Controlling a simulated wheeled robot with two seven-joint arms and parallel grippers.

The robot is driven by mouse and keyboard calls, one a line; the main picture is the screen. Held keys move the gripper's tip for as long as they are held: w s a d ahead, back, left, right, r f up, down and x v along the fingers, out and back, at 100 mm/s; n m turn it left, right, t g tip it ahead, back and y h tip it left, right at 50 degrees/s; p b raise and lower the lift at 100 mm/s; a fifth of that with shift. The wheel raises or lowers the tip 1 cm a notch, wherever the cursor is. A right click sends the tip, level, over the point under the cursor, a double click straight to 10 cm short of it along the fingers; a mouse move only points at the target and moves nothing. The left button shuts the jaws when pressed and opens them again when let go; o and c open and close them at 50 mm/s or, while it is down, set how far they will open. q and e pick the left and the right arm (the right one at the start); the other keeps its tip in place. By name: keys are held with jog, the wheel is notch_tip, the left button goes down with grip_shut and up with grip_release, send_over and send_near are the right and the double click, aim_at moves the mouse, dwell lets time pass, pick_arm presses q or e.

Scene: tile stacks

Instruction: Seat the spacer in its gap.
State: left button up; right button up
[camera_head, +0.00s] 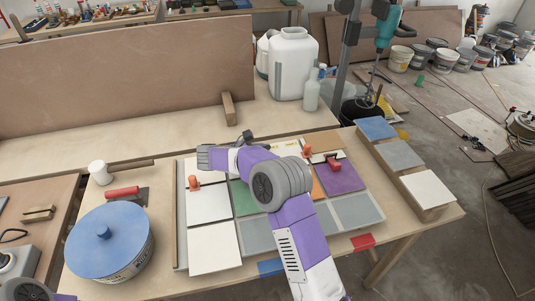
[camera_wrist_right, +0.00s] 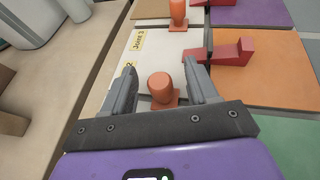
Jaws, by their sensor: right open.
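In the right wrist view, an orange spacer (camera_wrist_right: 160,86) with a knob and flat base stands between the fingers of my right gripper (camera_wrist_right: 160,66). The fingers are apart, with space on both sides of the knob. A second orange spacer (camera_wrist_right: 178,12) stands farther along the white strip (camera_wrist_right: 152,42), which has yellow joint labels. In the head view, orange spacers stand at the tile board's left (camera_head: 193,183) and upper right (camera_head: 307,151). Whether the spacer between my fingers sits in a gap is unclear.
A red wedge-shaped piece (camera_wrist_right: 232,52) lies close right of my fingers in the wrist view. White, green, orange, purple and grey tiles fill the board. A blue-lidded bucket (camera_head: 108,235) stands left, a white jug (camera_head: 293,62) behind, and tile stacks (camera_head: 427,189) right.

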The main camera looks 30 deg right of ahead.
jog(key=shift+v, duration=3)
